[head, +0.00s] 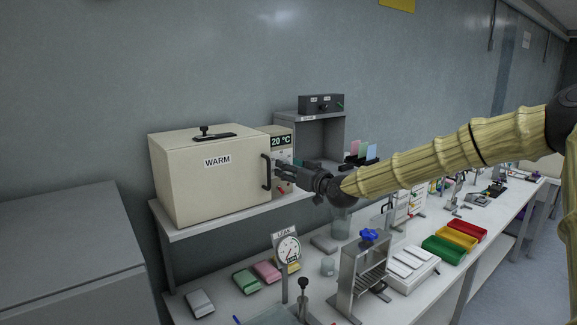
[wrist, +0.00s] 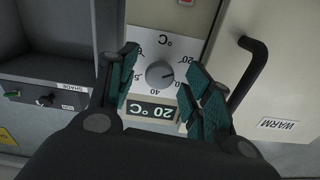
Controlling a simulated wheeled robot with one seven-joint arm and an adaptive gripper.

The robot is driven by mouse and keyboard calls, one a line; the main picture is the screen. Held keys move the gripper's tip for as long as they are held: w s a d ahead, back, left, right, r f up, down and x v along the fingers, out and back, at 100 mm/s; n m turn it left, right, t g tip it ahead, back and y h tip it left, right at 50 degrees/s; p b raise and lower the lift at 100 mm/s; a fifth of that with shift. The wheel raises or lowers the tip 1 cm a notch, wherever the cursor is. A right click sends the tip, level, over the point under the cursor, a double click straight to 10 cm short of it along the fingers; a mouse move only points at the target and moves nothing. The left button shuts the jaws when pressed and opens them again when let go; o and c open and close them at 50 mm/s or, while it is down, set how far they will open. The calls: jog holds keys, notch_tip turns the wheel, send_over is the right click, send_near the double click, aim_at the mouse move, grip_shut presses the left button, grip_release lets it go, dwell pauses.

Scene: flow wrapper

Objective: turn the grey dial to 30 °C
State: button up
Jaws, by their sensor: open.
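The grey dial (wrist: 159,74) is a round knob on a pale scale plate, seen upside down in the wrist view. Its pointer mark is towards the right of the picture, near the 20 end of the scale. The dark display (wrist: 152,111) beside it reads 20 °C, and it also reads 20 °C in the head view (head: 281,141). My gripper (wrist: 162,62) is open, with one teal-padded finger on each side of the dial and gaps between. In the head view my gripper (head: 279,174) is at the control panel and hides the dial.
The dial is on the cream WARM box (head: 215,185), whose dark bar handle (head: 266,171) stands out close beside my gripper; the handle also shows in the wrist view (wrist: 247,75). A grey hood (head: 310,125) stands to the right. The bench below is crowded.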

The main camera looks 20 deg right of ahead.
jog(key=shift+w+a, duration=0.15)
jog(key=shift+w, duration=0.2)
jog(key=c, duration=1)
jog(key=shift+f+m+b, duration=0.15)
jog(key=shift+m+b, duration=0.15)
jog(key=shift+b, duration=0.1)
jog(key=shift+a+m+b, duration=0.1)
jog(key=shift+m+b, duration=5.4)
jog(key=shift+b, duration=0.05)
jog(key=shift+r, duration=0.25)
